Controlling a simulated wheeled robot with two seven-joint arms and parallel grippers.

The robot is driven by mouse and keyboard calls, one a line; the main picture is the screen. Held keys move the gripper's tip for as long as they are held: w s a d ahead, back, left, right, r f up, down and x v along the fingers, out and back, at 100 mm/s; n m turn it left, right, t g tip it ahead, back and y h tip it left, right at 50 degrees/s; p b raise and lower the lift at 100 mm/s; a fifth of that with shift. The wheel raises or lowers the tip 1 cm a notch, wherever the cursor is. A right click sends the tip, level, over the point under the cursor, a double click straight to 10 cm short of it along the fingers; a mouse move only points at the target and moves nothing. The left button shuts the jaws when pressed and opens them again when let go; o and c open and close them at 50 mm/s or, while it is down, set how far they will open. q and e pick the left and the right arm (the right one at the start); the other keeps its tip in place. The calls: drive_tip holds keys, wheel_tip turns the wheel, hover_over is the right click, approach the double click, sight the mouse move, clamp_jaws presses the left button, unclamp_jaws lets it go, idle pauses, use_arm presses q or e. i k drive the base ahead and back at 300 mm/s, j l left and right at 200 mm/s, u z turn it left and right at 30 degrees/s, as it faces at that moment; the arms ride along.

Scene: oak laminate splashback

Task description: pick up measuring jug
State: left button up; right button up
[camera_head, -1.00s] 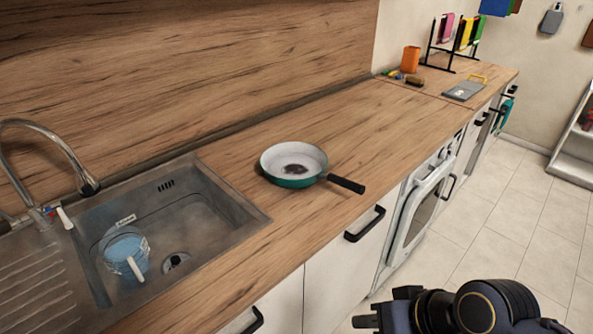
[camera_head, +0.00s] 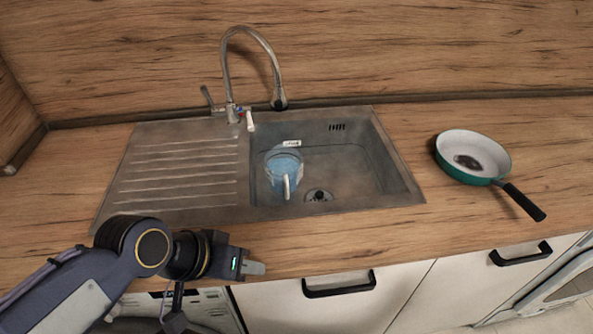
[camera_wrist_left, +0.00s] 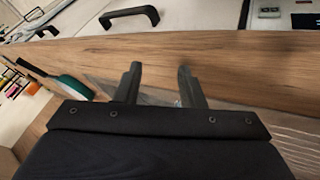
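The measuring jug (camera_head: 282,166) is a clear, blue-tinted jug with a pale handle facing the front. It sits in the left part of the sink basin (camera_head: 350,172), beside the drain. My left gripper (camera_head: 256,268) is over the front edge of the counter, in front of the sink and apart from the jug. In the left wrist view its two fingers (camera_wrist_left: 158,82) stand apart with nothing between them. The jug is not clearly visible in that view. My right gripper is not in view.
A curved tap (camera_head: 249,62) rises behind the basin. A ribbed drainboard (camera_head: 178,168) lies left of it. A green frying pan (camera_head: 474,157) with a black handle stands on the counter at right. Drawer handles (camera_head: 339,286) stick out below the counter.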

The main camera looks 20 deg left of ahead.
sight(284, 164)
drive_tip(key=i+l+u, duration=0.1)
drive_tip(key=l, duration=0.2)
drive_tip(key=i+l+u, duration=0.2)
drive_tip(key=l, duration=0.4)
drive_tip(key=i+l+u, duration=0.1)
drive_tip(key=l, duration=0.25)
drive_tip(key=i, duration=0.1)
